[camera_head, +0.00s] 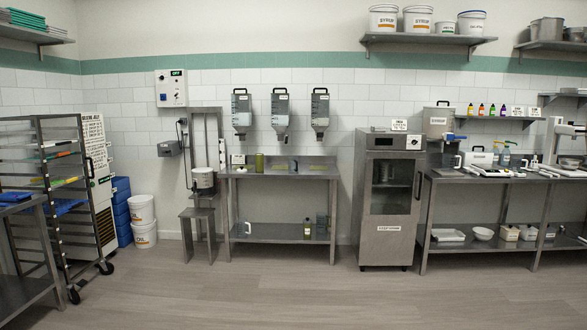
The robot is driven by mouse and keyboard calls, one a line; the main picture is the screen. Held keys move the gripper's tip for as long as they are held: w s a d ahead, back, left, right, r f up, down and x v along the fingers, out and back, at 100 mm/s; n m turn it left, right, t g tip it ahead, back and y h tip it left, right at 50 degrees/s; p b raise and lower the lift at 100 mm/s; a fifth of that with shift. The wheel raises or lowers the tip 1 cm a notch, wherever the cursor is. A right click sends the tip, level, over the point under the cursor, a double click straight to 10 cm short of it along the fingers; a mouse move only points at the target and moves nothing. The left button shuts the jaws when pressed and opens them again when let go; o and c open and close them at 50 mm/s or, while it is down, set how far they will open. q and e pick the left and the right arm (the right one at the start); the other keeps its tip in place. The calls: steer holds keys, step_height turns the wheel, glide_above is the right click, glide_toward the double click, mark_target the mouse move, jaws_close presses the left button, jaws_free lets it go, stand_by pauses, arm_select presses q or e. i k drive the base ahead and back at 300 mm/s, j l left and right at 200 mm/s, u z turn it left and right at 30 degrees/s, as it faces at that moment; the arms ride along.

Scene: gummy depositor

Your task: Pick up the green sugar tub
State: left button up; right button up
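Neither of my grippers is in view.
Three wall dispensers (280,112) hang above the table. A steel cabinet (390,205) stands to its right, and a stool (197,222) to its left. A wheeled rack (70,205) is at the left. The floor (270,292) in front is clear.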

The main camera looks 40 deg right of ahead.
mark_target(259, 157)
steer(key=i+l, duration=0.15)
steer(key=l, duration=0.25)
steer(key=i+l+z, duration=0.15)
steer(key=l, duration=0.25)
steer(key=i+l, duration=0.1)
steer(key=l, duration=0.3)
steer(key=i+l+z, duration=0.1)
steer(key=l, duration=0.25)
steer(key=i+l, duration=0.2)
steer(key=i, duration=0.5)
steer(key=i+l, duration=0.15)
steer(key=i, duration=0.55)
steer(key=i+l, duration=0.2)
steer(key=i, duration=0.55)
steer(key=i+l+u, duration=0.2)
steer(key=i, duration=1.95)
